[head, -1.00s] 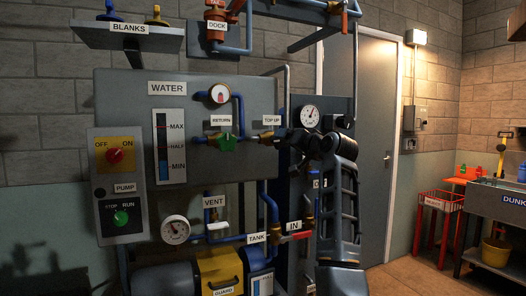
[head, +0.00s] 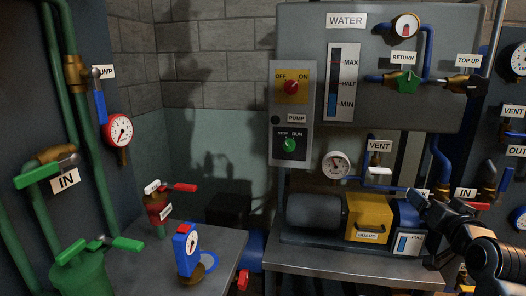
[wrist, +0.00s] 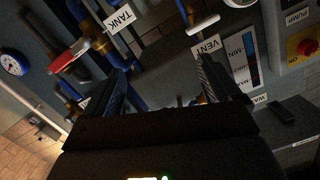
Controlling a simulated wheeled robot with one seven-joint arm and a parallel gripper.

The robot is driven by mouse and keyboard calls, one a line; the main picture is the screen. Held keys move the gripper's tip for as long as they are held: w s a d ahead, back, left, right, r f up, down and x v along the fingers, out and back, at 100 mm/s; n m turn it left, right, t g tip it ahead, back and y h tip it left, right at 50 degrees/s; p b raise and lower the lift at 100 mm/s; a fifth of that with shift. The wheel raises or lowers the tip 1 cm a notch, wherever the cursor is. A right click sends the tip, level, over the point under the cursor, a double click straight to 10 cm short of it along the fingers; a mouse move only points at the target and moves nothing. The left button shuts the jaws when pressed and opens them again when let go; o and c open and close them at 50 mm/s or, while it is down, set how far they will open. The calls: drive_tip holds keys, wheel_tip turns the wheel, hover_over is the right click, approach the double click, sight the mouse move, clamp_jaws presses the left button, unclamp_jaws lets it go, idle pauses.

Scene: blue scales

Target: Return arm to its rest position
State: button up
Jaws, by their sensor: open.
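My gripper (head: 430,205) shows at the lower right of the head view, at the end of my black arm, in front of the pump bench and below the water panel (head: 440,105). In the wrist view my gripper (wrist: 168,88) has its two dark fingers wide apart with nothing held between them. Behind the fingers, the tilted view shows the TANK label (wrist: 120,18), the VENT label (wrist: 207,47) and a red valve handle (wrist: 66,58). I cannot tell the exact gap between my fingers and the pipes.
The pump bench (head: 335,270) carries a yellow coupling guard (head: 369,216). A left table (head: 215,240) holds a blue gauge (head: 186,248) and red-handled valve (head: 158,205). Green pipes (head: 65,130) stand far left.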

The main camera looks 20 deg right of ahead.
drive_tip(key=s+a+f+n+y, duration=0.2)
drive_tip(key=s+a+f+n, duration=0.1)
drive_tip(key=s+a+f, duration=0.55)
drive_tip(key=s+a+f+n+y, duration=0.2)
drive_tip(key=s+a+f, duration=0.3)
drive_tip(key=s+a, duration=0.6)
drive_tip(key=s+a+r+n+y, duration=0.2)
drive_tip(key=s+a, duration=0.5)
drive_tip(key=s, duration=0.2)
drive_tip(key=s+a+r+n+y, duration=0.2)
drive_tip(key=s+a+r, duration=0.1)
drive_tip(key=s+a, duration=0.4)
drive_tip(key=shift+s+n, duration=0.3)
drive_tip(key=shift+s, duration=0.8)
